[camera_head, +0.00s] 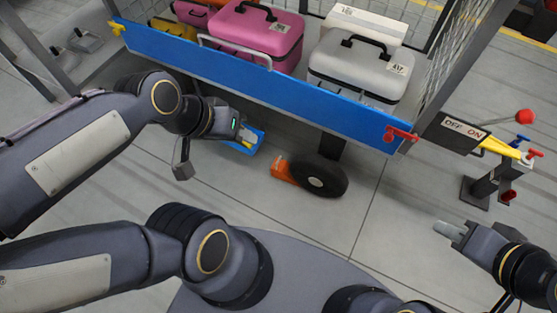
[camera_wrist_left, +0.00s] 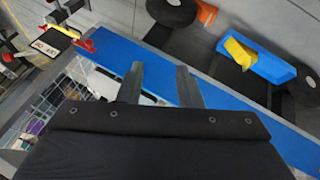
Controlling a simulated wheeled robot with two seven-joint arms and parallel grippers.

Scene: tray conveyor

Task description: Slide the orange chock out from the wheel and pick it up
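The orange chock (camera_head: 284,170) lies on the floor against the left side of the black wheel (camera_head: 320,180), partly hidden by it. In the left wrist view the orange chock (camera_wrist_left: 207,14) shows at the top, beside the wheel (camera_wrist_left: 172,8). My left gripper (camera_head: 246,138) is by the cart's lower edge, up and left of the chock and apart from it. In the left wrist view its two fingers (camera_wrist_left: 159,70) are spread with nothing between them. My right gripper (camera_head: 447,230) is over the floor at the right, far from the chock; its finger gap is unclear.
A blue holder (camera_wrist_left: 262,58) with a yellow piece (camera_wrist_left: 240,53) lies near my left gripper. A red-and-yellow lever stand (camera_head: 490,170) is at the right. Floor in front of the wheel is clear.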

